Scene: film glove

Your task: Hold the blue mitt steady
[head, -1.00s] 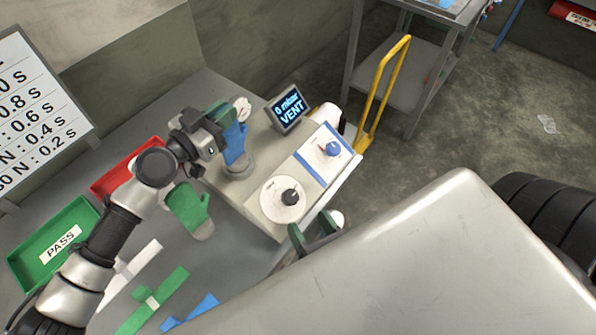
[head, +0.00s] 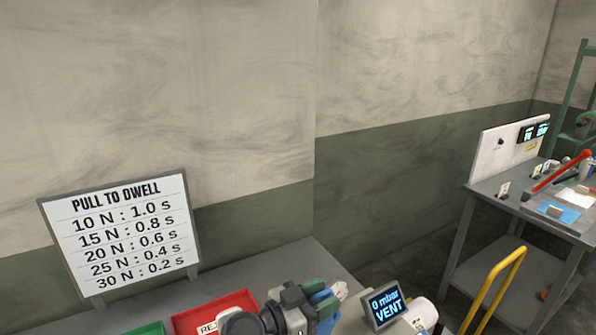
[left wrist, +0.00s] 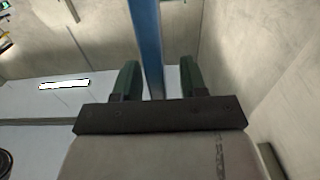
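The blue mitt (head: 327,311) shows in part at the bottom edge of the head view, beside the display; its lower part is cut off. My left gripper (head: 316,294) is at the mitt, its fingers partly hidden by the wrist. In the left wrist view the mitt is a blue upright strip (left wrist: 148,45) between the two green fingers of my left gripper (left wrist: 159,68). The fingers stand apart, with a clear gap between the strip and the right finger, so the gripper is open around the mitt. My right gripper is out of view.
A display (head: 386,306) reads "0 mbar VENT". A red tray (head: 240,298) and a green tray (head: 150,329) lie to the left on the bench. A "PULL TO DWELL" sign (head: 125,232) stands behind them. A yellow handle (head: 497,273) and another table (head: 480,205) are at right.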

